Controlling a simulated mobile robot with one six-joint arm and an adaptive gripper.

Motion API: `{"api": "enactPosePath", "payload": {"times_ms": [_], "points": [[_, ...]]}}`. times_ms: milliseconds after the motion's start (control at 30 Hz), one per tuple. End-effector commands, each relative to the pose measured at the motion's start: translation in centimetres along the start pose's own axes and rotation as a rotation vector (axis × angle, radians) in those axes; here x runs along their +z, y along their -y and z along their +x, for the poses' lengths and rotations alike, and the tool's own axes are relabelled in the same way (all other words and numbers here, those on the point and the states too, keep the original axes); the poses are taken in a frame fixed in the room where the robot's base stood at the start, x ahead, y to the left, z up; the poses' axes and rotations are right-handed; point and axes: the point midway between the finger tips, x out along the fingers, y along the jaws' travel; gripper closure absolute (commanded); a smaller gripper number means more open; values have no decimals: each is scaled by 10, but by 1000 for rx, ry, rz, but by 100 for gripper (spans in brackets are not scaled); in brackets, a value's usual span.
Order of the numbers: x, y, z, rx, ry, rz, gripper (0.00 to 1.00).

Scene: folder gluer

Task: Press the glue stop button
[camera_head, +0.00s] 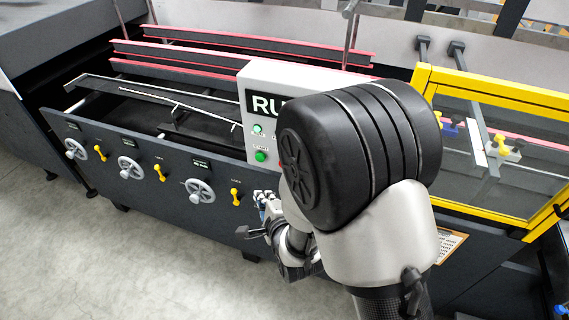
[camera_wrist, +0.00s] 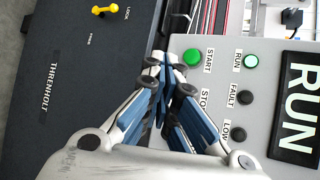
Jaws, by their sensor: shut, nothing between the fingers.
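The light grey control panel (camera_head: 252,72) stands on the machine's front, partly behind my arm in the head view. In the wrist view the panel (camera_wrist: 218,45) shows a green START button (camera_wrist: 191,57) and a STOP label (camera_wrist: 203,97). The stop button itself is not visible; my fingers cover the area beside its label. My gripper (camera_wrist: 165,70) is shut and empty, its tips overlapping the panel's edge in the picture. Contact cannot be told. In the head view my gripper (camera_head: 263,200) is low, below the panel's green START button (camera_head: 261,156).
The panel also has a lit green RUN lamp (camera_wrist: 251,61), dark FAULT (camera_wrist: 245,97) and LOW (camera_wrist: 238,132) lamps, and a RUN display (camera_wrist: 299,105). Handwheels (camera_head: 200,191) and yellow levers (camera_head: 235,197) stick out of the machine's front. A yellow-framed guard (camera_head: 500,88) stands right. Floor is clear.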

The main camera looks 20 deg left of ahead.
Motion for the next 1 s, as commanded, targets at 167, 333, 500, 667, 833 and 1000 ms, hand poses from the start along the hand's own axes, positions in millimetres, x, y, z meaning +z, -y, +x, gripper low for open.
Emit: {"api": "enactPosePath", "payload": {"times_ms": [167, 333, 500, 667, 833, 1000], "points": [[-5, 6, 6, -1, -3, 1, 100], [-17, 18, 21, -1, -4, 1, 100], [-29, 30, 38, -1, -3, 0, 100], [-38, 38, 52, -2, -1, -1, 100], [-44, 43, 60, -1, -1, 0, 100], [-45, 45, 62, 1, -1, -1, 100]]}}
